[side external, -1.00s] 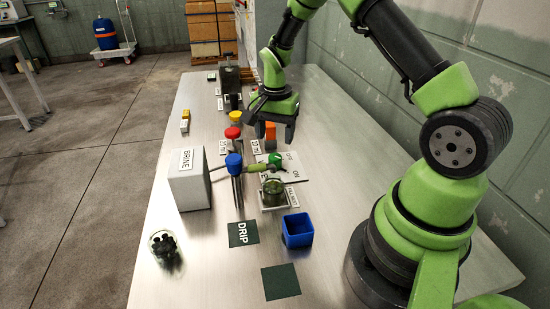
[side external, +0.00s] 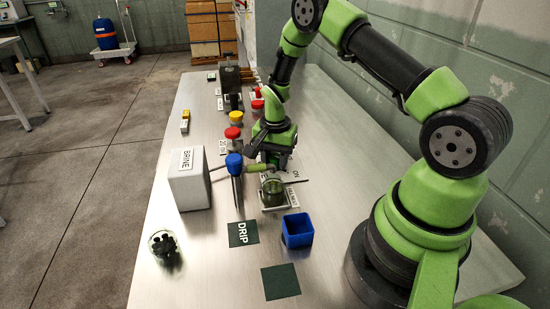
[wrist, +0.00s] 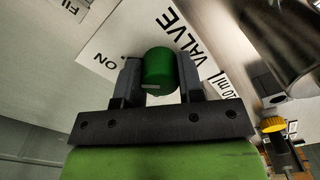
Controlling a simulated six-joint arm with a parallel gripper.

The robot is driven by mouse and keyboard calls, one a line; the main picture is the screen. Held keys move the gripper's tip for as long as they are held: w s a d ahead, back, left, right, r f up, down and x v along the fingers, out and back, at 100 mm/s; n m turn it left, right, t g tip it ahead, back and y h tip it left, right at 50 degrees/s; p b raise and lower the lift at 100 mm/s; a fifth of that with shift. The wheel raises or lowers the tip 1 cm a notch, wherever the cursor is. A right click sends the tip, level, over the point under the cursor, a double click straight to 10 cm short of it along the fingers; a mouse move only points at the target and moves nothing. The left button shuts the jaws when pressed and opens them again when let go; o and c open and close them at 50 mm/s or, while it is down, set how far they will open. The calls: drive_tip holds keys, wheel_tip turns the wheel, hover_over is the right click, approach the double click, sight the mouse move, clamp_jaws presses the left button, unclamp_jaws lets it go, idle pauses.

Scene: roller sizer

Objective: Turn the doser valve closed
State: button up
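The doser valve's green handle (wrist: 158,68) is between the two fingers of my gripper (wrist: 160,82) in the wrist view. The fingers lie against both sides with no clear gap, so my gripper looks shut on it. A white valve plate (wrist: 112,40) lies beneath, with ON to the left of the handle and VALVE above right. In the side view my gripper (side external: 272,158) is low over the plate (side external: 293,175) and hides the handle. OFF is not readable now, and I cannot tell the valve's exact angle.
The white BRINE box (side external: 188,183) and blue-topped post (side external: 235,170) stand left of my gripper. Red (side external: 233,135) and yellow (side external: 236,117) caps stand behind.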

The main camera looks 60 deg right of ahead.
sight(275, 156)
drive_tip(key=shift+n, duration=1.5)
drive_tip(key=o, duration=0.9)
drive_tip(key=shift+r, duration=0.1)
wheel_tip(275, 156, up, 10)
drive_tip(key=shift+f, duration=0.1)
